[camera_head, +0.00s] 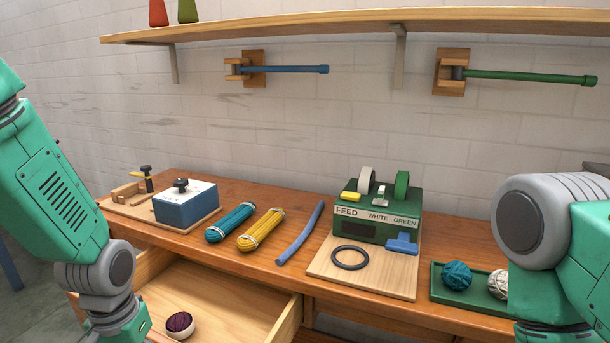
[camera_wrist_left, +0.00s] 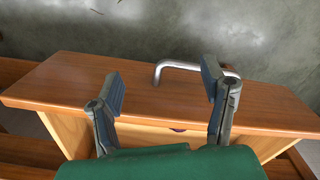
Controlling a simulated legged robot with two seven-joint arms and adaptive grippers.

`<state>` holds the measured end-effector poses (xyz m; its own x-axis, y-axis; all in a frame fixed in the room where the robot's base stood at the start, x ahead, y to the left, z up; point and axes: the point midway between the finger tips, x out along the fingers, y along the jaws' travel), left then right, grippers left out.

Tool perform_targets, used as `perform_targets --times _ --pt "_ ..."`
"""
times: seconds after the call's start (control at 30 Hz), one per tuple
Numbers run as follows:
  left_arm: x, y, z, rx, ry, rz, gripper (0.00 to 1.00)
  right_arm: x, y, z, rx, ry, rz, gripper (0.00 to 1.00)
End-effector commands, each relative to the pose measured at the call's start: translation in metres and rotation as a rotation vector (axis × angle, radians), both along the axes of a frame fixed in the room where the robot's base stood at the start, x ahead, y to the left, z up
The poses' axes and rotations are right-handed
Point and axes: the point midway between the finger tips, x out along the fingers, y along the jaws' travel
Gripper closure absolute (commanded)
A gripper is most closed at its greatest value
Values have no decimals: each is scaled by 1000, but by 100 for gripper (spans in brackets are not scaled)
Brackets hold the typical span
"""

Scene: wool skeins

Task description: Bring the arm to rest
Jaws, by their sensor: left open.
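My left gripper (camera_wrist_left: 163,86) is open, with nothing between its fingers in the left wrist view. It is over the wooden drawer front (camera_wrist_left: 55,88), whose bent metal handle (camera_wrist_left: 195,66) shows just beyond the fingers; I cannot tell whether they touch. In the head view my left arm (camera_head: 50,190) comes down at the left, and its gripper is below the picture. The drawer (camera_head: 235,312) stands open. My right arm (camera_head: 545,225) shows at the right edge; its gripper is out of view.
A dark purple and cream ball (camera_head: 180,324) lies in the drawer. On the bench are a blue box (camera_head: 186,206), teal (camera_head: 230,222) and yellow (camera_head: 261,229) skeins, a blue rod (camera_head: 301,233), a green feed device (camera_head: 375,213) and a green tray (camera_head: 470,297) with yarn balls.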

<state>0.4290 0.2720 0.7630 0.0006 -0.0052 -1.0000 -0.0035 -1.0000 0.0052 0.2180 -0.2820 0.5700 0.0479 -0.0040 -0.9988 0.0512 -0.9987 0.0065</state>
Motion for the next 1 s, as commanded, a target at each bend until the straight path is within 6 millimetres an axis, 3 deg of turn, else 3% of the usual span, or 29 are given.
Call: perform_targets --times 0.33,0.5,0.6,0.7,0.8,1.0 --pt "-64 3 -90 4 -3 -12 34 0 0 8 0 1 0 100" --pt "-131 6 -141 9 -8 -26 34 0 0 13 0 1 0 100" --pt "-172 8 -160 11 -19 -36 34 0 0 17 0 1 0 100" --pt "-198 9 -168 12 -32 -43 34 0 0 18 0 1 0 100" --pt "-211 9 -172 12 -41 -47 34 0 0 19 0 1 0 100" --pt "-213 9 -173 13 -48 -49 34 0 0 19 0 1 0 100"
